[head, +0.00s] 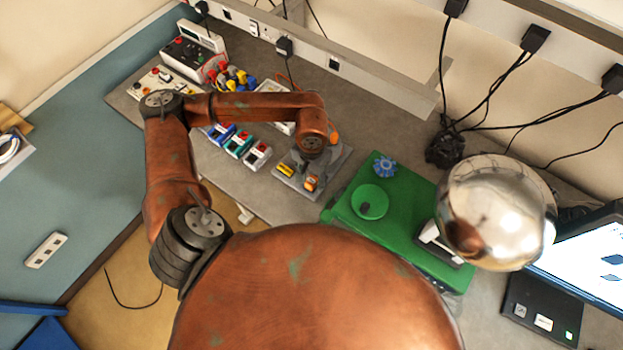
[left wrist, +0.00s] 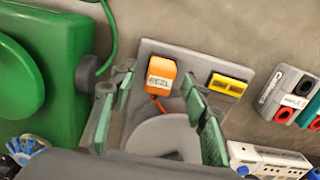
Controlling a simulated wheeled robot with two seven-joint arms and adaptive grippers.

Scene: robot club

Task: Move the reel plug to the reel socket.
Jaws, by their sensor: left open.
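An orange plug labelled REEL (left wrist: 161,74) sits on a grey plate (left wrist: 200,72), with an orange cord running down from it. It also shows in the head view (head: 311,183). A yellow slotted block (left wrist: 228,84) lies on the same plate beside it; I cannot tell if it is the reel socket. My left gripper (left wrist: 157,92) is open above the plate, its green-padded fingers on either side of the orange plug in the picture, not closed on it. In the head view my wrist hides most of this gripper. My right gripper is not in view.
A green case (head: 405,228) with a round lid stands right of the plate. Several black adapters with hanging cables (head: 535,38) line the wall rail. A laptop (head: 590,260) is at far right.

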